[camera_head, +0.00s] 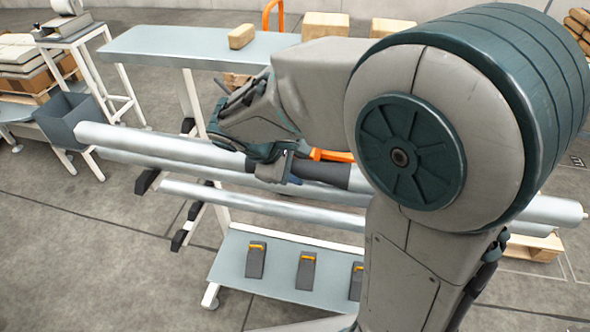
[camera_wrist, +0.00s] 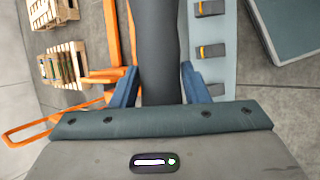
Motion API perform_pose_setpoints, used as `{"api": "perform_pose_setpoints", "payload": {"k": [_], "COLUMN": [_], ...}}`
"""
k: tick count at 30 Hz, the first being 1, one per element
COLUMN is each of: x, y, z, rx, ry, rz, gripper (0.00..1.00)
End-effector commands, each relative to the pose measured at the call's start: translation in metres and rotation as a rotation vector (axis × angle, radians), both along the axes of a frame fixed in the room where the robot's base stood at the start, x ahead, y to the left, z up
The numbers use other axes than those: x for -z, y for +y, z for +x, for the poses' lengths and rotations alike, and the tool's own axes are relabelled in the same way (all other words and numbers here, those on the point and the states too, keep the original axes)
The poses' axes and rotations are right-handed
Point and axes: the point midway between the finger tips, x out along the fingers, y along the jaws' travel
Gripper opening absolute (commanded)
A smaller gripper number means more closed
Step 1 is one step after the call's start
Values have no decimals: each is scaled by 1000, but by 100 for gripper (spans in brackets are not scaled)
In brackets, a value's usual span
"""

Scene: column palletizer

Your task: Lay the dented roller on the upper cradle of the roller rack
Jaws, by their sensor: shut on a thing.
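My gripper (camera_head: 278,168) is shut on a long silver roller (camera_head: 150,143) at its dark middle sleeve (camera_head: 335,174). In the wrist view the dark sleeve (camera_wrist: 155,50) runs between my two blue fingers (camera_wrist: 160,92). The roller lies across the scene, nearly level, with its right part passing behind my arm. Other silver tubes (camera_head: 270,204) run below it, almost parallel. I cannot make out a dent. My arm hides much of the middle and right, and I cannot clearly tell the rack's cradles or whether the roller touches one.
A grey table (camera_head: 180,45) with a box (camera_head: 241,36) stands behind. A low shelf (camera_head: 285,285) holds several dark wedges (camera_head: 305,270) with yellow bands. A grey bin (camera_head: 72,117) is near the roller's left end. An orange frame (camera_wrist: 110,35) is close beside the sleeve. The front left floor is clear.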

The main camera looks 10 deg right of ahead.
Motion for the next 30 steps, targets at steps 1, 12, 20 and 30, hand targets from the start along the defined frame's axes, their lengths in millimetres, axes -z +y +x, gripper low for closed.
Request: {"api": "perform_pose_setpoints", "payload": {"k": [1, 12, 20, 30], "x": [-1, -2, -2, -2], "y": [-1, -9, -13, -20], "z": [3, 20, 32, 48], "rx": [1, 2, 1, 3], "ry": [-3, -3, -3, -4], "rz": [-1, 0, 1, 0], "gripper": [0, 0, 0, 0]}}
